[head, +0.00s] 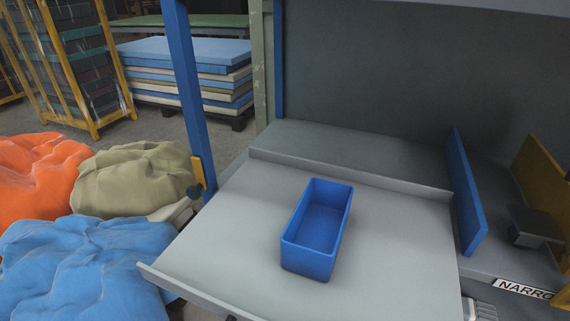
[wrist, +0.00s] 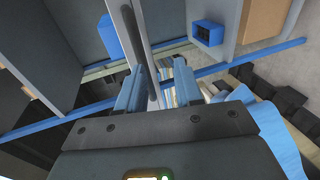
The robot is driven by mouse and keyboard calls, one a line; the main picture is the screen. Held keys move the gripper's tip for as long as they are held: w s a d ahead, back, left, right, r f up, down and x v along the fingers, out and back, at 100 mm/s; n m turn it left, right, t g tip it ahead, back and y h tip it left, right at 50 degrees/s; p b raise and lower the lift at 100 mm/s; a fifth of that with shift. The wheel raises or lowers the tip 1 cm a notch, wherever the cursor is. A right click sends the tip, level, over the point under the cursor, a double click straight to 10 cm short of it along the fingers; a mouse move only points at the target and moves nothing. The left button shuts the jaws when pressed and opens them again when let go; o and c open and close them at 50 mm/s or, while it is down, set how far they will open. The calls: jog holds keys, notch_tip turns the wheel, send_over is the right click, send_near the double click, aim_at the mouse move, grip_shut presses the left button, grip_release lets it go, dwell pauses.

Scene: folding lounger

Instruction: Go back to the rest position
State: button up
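My gripper (wrist: 158,72) shows in the wrist view. Its two blue fingers stand apart with a gap between them, and I see nothing clamped there. A grey post (wrist: 145,30) runs up beyond the fingers; I cannot tell how far off it is. The gripper does not show in the head view. There, an empty blue bin (head: 318,228) stands upright on the grey tabletop (head: 235,220).
A blue upright post (head: 187,85) rises at the table's left edge. A blue divider panel (head: 466,190) stands at the right. Orange (head: 35,175), beige (head: 135,175) and blue (head: 80,270) fabric heaps lie at left. The tabletop around the bin is clear.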

jog(key=s+d+f+m+g+y, duration=0.1)
jog(key=s+d+f+g+y, duration=0.15)
jog(key=d+f, duration=0.35)
jog(key=s+d+f+m+g+y, duration=0.1)
jog(key=d+f+m+y, duration=0.15)
jog(key=d+f, duration=0.25)
jog(key=s+d+r+m+t, duration=0.2)
jog(key=s+d+r+m, duration=0.2)
jog(key=d+r, duration=0.3)
jog(key=s+d+r+m+t, duration=0.2)
jog(key=s+d+r+m, duration=0.3)
jog(key=d+r+m, duration=0.2)
jog(key=shift+d, duration=0.25)
